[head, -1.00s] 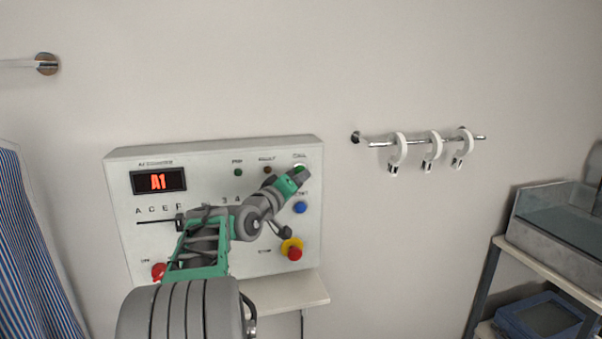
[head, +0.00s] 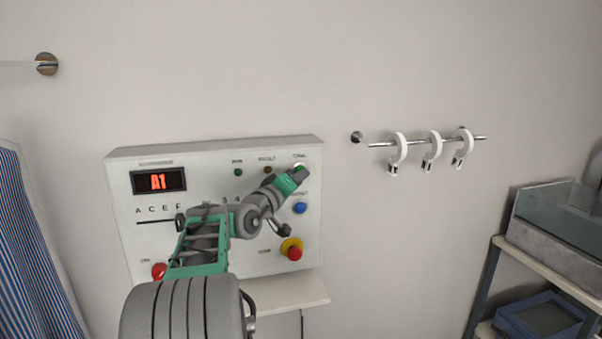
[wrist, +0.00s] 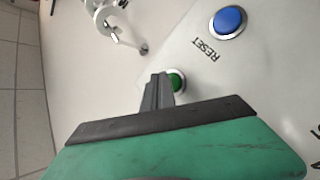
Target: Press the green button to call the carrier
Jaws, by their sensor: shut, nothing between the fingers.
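The green button (wrist: 177,80) is on the control panel, in a light ring, and shows in the wrist view just beyond the fingertips. My gripper (wrist: 160,82) is shut and empty, its tips over or right beside the button; I cannot tell if they touch it. In the head view my gripper (head: 303,174) is at the panel's upper right, and only a bit of the green button (head: 299,167) shows behind it.
A blue RESET button (head: 300,208) is below the gripper, and a red stop button on yellow (head: 294,252) is lower. Another red knob (head: 159,270) is at lower left. A rail (head: 380,145) with white rings is to the right. A shelf (head: 570,276) stands far right.

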